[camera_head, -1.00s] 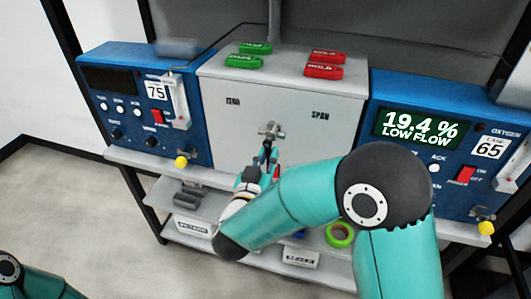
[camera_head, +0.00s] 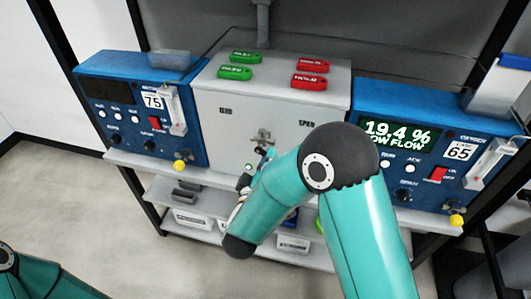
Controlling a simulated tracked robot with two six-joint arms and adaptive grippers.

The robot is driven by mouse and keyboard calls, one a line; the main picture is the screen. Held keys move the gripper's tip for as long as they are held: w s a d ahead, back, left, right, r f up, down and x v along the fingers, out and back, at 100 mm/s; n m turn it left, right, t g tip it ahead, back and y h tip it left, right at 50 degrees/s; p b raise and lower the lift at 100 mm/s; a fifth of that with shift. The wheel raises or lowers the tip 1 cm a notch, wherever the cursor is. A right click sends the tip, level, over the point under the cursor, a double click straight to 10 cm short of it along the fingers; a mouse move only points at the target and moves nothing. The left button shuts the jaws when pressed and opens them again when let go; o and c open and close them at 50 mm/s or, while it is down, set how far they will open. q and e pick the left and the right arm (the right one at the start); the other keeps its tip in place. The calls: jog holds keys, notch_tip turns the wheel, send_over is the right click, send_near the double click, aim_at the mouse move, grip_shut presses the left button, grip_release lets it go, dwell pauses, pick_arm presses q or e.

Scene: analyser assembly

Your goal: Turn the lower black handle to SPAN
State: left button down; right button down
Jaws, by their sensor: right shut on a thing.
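The grey panel box (camera_head: 222,140) stands between two blue analysers, with ZERO printed at left and SPAN (camera_head: 306,123) at right on its front. A metal valve fitting (camera_head: 262,137) sticks out below and between these words. My right gripper (camera_head: 264,151) is at this fitting, shut on what seems to be the lower black handle. The handle is mostly hidden by the gripper and my arm, so its pointing direction cannot be told. My left arm shows only at the bottom left corner; its gripper is out of view.
Green tags (camera_head: 235,73) and red tags (camera_head: 309,81) lie on top of the box. The left analyser (camera_head: 120,95) and the right analyser (camera_head: 450,110), reading 19.4 % LOW FLOW, flank it. Yellow knobs (camera_head: 457,220) stick out below. Shelves with bins (camera_head: 293,243) are underneath.

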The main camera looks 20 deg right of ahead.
jog(key=shift+s+r+n+p, duration=0.1)
jog(key=shift+r+n+p, duration=0.1)
jog(key=shift+n+p, duration=0.6)
jog(key=shift+w+r+n+p, duration=0.15)
jog(key=shift+n+p, duration=0.3)
jog(key=shift+n, duration=0.7)
jog(key=shift+s+r+n+p, duration=0.15)
jog(key=shift+r+n+p, duration=0.1)
jog(key=shift+n+p, duration=0.55)
jog(key=shift+n, duration=0.35)
jog(key=c, duration=1.1)
grip_release()
jog(key=shift+c, duration=0.2)
